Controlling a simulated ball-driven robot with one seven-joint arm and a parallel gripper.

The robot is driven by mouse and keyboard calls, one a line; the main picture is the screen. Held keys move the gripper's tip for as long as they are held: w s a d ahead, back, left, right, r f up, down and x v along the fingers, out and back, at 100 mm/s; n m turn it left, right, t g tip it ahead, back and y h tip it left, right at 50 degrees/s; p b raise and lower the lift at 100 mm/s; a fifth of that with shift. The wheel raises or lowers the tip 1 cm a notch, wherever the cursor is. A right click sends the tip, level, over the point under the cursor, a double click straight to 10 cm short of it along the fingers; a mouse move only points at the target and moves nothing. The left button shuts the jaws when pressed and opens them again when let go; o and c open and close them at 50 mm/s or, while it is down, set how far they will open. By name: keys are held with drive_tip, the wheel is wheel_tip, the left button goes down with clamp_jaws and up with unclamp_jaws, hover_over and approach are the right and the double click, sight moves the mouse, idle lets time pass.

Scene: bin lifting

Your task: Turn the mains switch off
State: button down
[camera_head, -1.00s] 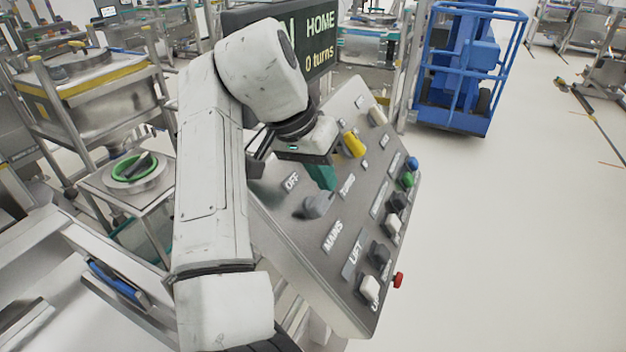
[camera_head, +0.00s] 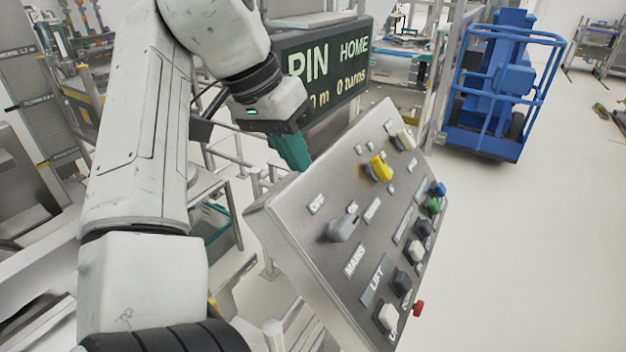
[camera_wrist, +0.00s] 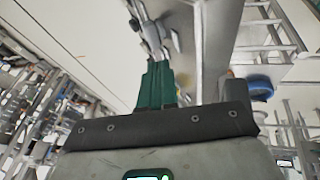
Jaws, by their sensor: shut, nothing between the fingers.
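The mains switch (camera_head: 343,228) is a grey rotary knob on the sloped metal control panel (camera_head: 290,222), above the MAINS label. OFF is printed to its upper left and ON to its upper right. Its grip slants up to the right, toward ON. My gripper (camera_head: 292,152), with teal fingers, is shut and empty. It is above and left of the switch, near the panel's upper left edge, and appears apart from the panel. The fingers (camera_wrist: 156,85) also show in the wrist view, where I cannot clearly make out the switch.
A yellow knob (camera_head: 381,168) sits higher on the panel. Lift buttons and coloured buttons run down its right side, with a red button (camera_head: 418,308) at the edge. A display (camera_head: 325,65) stands behind. A blue lift platform (camera_head: 500,90) stands right; floor there is clear.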

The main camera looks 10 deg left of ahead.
drive_tip(key=p, duration=0.2)
approach(339, 228)
drive_tip(key=x, duration=0.4)
drive_tip(key=shift+w+a+f, duration=0.15)
drive_tip(key=shift+w+f, duration=0.15)
drive_tip(key=shift+f, duration=0.05)
drive_tip(key=shift+s+d+f, duration=0.15)
drive_tip(key=shift+d+f, duration=0.3)
drive_tip(key=shift+f, duration=0.1)
drive_tip(key=shift+f, duration=0.1)
